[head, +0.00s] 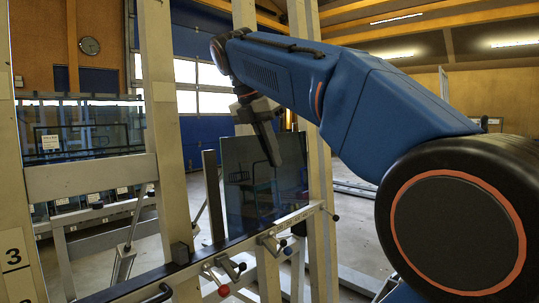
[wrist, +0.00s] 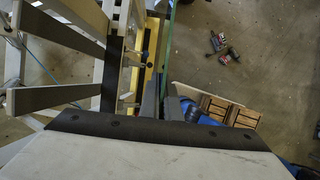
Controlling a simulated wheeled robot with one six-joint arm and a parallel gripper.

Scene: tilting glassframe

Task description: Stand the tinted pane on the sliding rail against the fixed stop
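The tinted pane (head: 250,185) is a dark, see-through sheet standing upright at the rail in the head view. In the wrist view its green edge (wrist: 168,40) shows almost edge-on. My gripper (head: 267,140) reaches down over the pane's top edge, with one dark finger in front of the glass. In the wrist view the fingers (wrist: 162,88) lie close on either side of the pane's edge. The rail (head: 240,243) runs below the pane; exact contact is hard to see. A dark upright post (head: 212,195) stands left of the pane and may be the fixed stop; a gap shows between them.
Pale frame uprights (head: 165,120) stand left of the pane, and another (head: 318,180) stands close on its right. Clamps with coloured knobs (head: 222,280) line the rail's front. More glass panes (head: 85,130) stand at the back left. A wooden pallet (wrist: 222,108) lies on the floor.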

